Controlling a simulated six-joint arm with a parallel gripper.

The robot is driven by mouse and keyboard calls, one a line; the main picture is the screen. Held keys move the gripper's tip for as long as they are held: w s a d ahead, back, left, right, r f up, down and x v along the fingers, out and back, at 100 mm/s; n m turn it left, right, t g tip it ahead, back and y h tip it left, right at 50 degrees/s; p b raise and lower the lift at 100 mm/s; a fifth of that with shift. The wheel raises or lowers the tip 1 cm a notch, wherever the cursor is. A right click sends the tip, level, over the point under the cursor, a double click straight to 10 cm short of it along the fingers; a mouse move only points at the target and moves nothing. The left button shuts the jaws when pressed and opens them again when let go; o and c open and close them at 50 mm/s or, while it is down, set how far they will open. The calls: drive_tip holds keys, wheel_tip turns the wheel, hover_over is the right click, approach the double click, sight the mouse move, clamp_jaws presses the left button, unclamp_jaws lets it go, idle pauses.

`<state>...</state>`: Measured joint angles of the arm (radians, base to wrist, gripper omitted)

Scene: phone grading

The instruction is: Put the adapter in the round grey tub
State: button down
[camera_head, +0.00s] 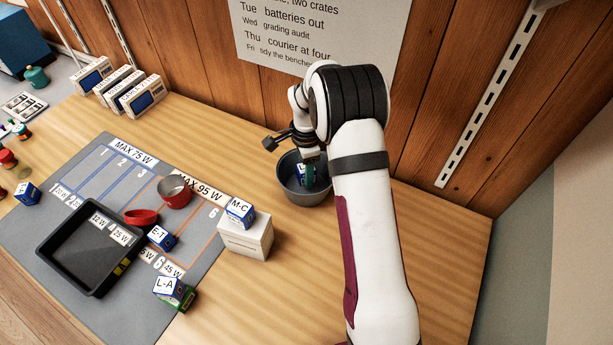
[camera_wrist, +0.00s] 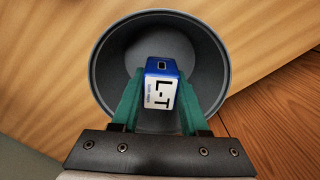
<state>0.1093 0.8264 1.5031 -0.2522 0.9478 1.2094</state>
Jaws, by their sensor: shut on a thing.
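The round grey tub (camera_head: 306,195) stands on the wooden bench near the wall, below my arm. Its dark inside and rim also fill the middle of the wrist view (camera_wrist: 104,60). My gripper (camera_wrist: 158,88) has green fingers shut on a blue and white adapter (camera_wrist: 160,97) labelled L-T. In the wrist view the adapter is over the tub's opening, inside the rim's outline. In the head view the adapter (camera_head: 301,172) shows only partly, at or just within the tub's opening. I cannot tell whether it touches the tub's floor.
A white box (camera_head: 245,238) with the M-C adapter (camera_head: 240,211) on top stands left of the tub. A grey mat holds a black tray (camera_head: 77,254), red dishes (camera_head: 175,192) and the E-T (camera_head: 161,238) and L-A (camera_head: 172,290) adapters. Phone boxes (camera_head: 118,86) line the back.

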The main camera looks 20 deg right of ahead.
drive_tip(key=shift+f, duration=1.9)
drive_tip(key=shift+c, duration=2.1)
unclamp_jaws()
wheel_tip(320, 180, up, 12)
drive_tip(key=shift+s+r, duration=0.1)
drive_tip(key=shift+r, duration=0.25)
drive_tip(key=s+a+r+n+y, duration=0.1)
drive_tip(key=s+a+r+n, duration=0.3)
drive_tip(key=s, duration=0.6)
drive_tip(key=s+a+r+n, duration=0.2)
drive_tip(key=s+r+n, duration=0.3)
drive_tip(key=s, duration=0.5)
drive_tip(key=s+a+n, duration=0.2)
drive_tip(key=s+n, duration=0.1)
drive_tip(key=s, duration=1)
drive_tip(key=shift+a+f+y, duration=0.3)
drive_tip(key=shift+y, duration=0.1)
